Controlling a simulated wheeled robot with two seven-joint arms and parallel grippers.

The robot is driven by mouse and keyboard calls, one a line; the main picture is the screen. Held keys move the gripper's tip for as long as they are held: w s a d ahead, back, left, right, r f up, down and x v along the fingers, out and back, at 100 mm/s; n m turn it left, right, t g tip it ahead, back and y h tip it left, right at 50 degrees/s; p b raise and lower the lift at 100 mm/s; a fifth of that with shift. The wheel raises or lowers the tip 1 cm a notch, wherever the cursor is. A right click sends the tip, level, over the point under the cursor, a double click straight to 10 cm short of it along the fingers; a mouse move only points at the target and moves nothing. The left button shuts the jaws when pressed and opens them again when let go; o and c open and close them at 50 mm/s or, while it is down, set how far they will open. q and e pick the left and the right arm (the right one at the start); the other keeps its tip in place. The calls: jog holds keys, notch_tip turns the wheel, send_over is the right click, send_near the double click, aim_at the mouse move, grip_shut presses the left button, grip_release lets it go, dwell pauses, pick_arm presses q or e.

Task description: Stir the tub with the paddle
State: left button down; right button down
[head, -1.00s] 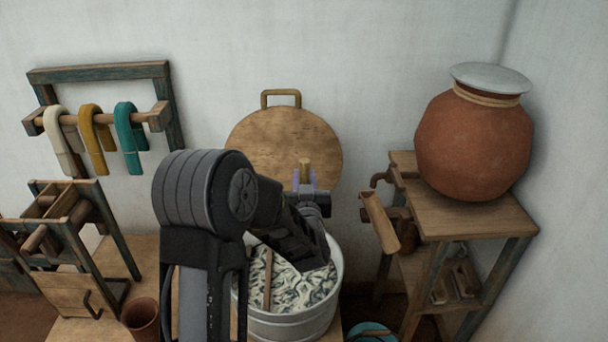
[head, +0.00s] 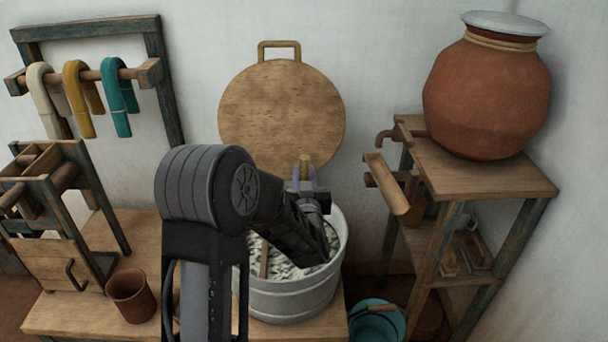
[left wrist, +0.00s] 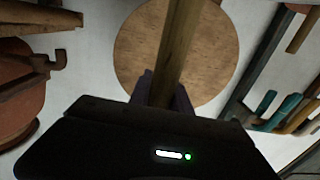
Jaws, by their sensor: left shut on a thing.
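The grey metal tub (head: 295,302) stands on a low wooden bench. It holds a pale, dark-streaked mix. My left gripper (head: 306,180) is above the tub's back rim, shut on the upper part of the wooden paddle (head: 305,161). In the left wrist view, the paddle's shaft (left wrist: 175,50) passes between the fingers of my left gripper (left wrist: 165,92). My forearm hides the paddle's lower part and some of the tub. A thin brown stick (head: 264,260) shows in the mix; I cannot tell if it belongs to the paddle. My right gripper is out of view.
A round wooden lid (head: 281,115) with a handle is behind the tub. A brown cup (head: 131,296) stands left on the bench. A clay pot (head: 488,95) sits on a shelf stand at right, with a teal bucket (head: 377,318) below. Coloured skeins (head: 77,97) hang at left.

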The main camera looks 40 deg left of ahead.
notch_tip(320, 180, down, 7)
jog(key=b, duration=0.6)
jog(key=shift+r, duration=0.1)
dwell(0.3)
